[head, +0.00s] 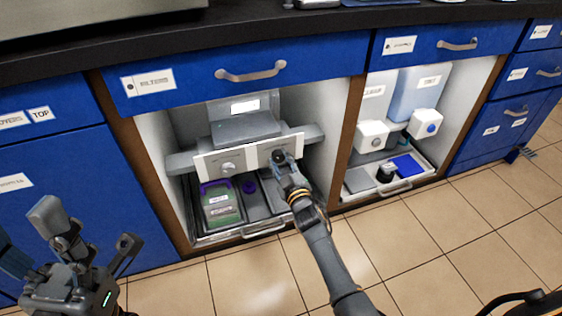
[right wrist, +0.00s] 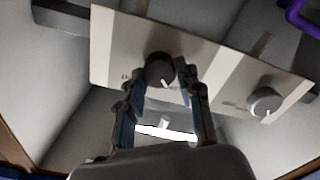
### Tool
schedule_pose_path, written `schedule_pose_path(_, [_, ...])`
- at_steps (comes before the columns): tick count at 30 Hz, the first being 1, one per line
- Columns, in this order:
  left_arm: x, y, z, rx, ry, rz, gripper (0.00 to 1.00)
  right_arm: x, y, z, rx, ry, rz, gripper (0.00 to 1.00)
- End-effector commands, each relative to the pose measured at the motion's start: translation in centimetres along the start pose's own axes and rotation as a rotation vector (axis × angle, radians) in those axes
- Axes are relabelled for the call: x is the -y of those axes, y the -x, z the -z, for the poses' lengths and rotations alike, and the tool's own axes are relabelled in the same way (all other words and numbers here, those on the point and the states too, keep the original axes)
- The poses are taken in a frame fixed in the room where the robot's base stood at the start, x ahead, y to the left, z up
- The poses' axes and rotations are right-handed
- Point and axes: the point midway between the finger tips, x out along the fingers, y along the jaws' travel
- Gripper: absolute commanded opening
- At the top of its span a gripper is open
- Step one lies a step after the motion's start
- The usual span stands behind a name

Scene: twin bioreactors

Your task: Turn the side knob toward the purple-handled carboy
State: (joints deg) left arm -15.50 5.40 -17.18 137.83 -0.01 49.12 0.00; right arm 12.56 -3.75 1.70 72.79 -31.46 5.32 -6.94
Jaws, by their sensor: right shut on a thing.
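A pale control panel (head: 206,163) spans the open left cabinet bay, with a left knob (head: 229,168) and a right knob (right wrist: 160,68). My right gripper (head: 282,162) is shut on the right knob, its two fingers on either side of it in the right wrist view. A white mark shows on that knob's face. The left knob also shows in the right wrist view (right wrist: 265,103), untouched. The carboy with the purple handle (head: 220,207) stands in the tray below the left knob. My left gripper (head: 88,228) is open and empty at the lower left.
A metal tray (head: 265,228) holds the carboy; a second purple piece (head: 249,186) shows beside it. The right bay has white and blue containers (head: 415,92) and its own tray. A blue drawer (head: 190,78) is above the panel. The tiled floor (head: 450,230) in front is clear.

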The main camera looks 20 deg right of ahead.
Motion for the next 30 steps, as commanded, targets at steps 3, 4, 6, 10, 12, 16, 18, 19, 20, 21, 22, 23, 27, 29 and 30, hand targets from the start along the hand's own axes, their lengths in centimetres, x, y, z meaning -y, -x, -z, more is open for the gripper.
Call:
schedule_pose_path(3, [0.0, 0.0, 0.0, -0.001, 0.000, 0.003, 0.63, 0.0, 0.0, 0.0, 0.000, 0.007, 0.000, 0.03])
schedule_pose_path(4, [0.0, 0.0, 0.0, -0.001, 0.000, 0.004, 0.63, 0.0, 0.0, 0.0, 0.000, 0.007, 0.000, 0.03])
schedule_pose_path(6, [0.1, 0.0, 0.0, -0.001, -0.001, 0.005, 0.63, 0.0, 0.0, 0.0, 0.000, 0.007, 0.001, 0.03])
schedule_pose_path(10, [0.1, -0.1, 0.0, 0.000, -0.001, 0.006, 0.63, 0.0, 0.0, 0.0, 0.000, 0.007, 0.001, 0.03])
schedule_pose_path(12, [0.1, -0.1, 0.0, 0.000, -0.001, 0.005, 0.63, 0.0, 0.0, 0.0, 0.000, 0.007, 0.001, 0.45])
schedule_pose_path(16, [0.1, -0.1, 0.0, 0.000, 0.000, 0.005, 0.63, 0.0, 0.0, 0.0, 0.000, 0.006, 0.001, 0.58])
schedule_pose_path(18, [0.1, -0.1, 0.1, -0.001, 0.000, 0.005, 0.63, 0.0, 0.0, 0.0, 0.000, 0.006, 0.001, 0.58])
schedule_pose_path(19, [0.1, -0.1, 0.1, -0.001, 0.000, 0.005, 0.63, 0.0, 0.0, 0.0, 0.000, 0.006, 0.001, 0.58])
schedule_pose_path(20, [0.1, -0.1, 0.1, -0.001, 0.000, 0.005, 0.63, 0.0, 0.0, 0.0, 0.000, 0.006, 0.001, 0.58])
schedule_pose_path(21, [0.1, -0.1, 0.1, -0.001, 0.000, 0.005, 0.63, 0.0, 0.0, 0.0, 0.000, 0.006, 0.001, 0.58])
schedule_pose_path(22, [0.0, 0.0, 0.1, 0.002, 0.000, 0.004, 0.63, 0.0, 0.0, 0.0, 0.000, 0.005, 0.001, 0.58])
schedule_pose_path(23, [0.0, 0.0, 0.0, 0.004, 0.000, 0.002, 0.63, 0.0, 0.1, 0.0, 0.000, 0.005, 0.001, 0.58])
schedule_pose_path(27, [0.0, 0.0, 0.0, 0.003, 0.000, 0.002, 0.63, 0.1, 0.8, -0.1, 0.002, 0.006, 0.001, 0.58])
schedule_pose_path(29, [0.0, 0.0, 0.0, 0.003, 0.000, 0.002, 0.63, 0.1, 1.6, -0.1, 0.001, 0.006, 0.001, 0.58])
schedule_pose_path(30, [0.0, 0.0, 0.0, 0.002, 0.000, 0.002, 0.63, 0.1, 2.1, -0.1, 0.000, 0.006, 0.001, 0.58])
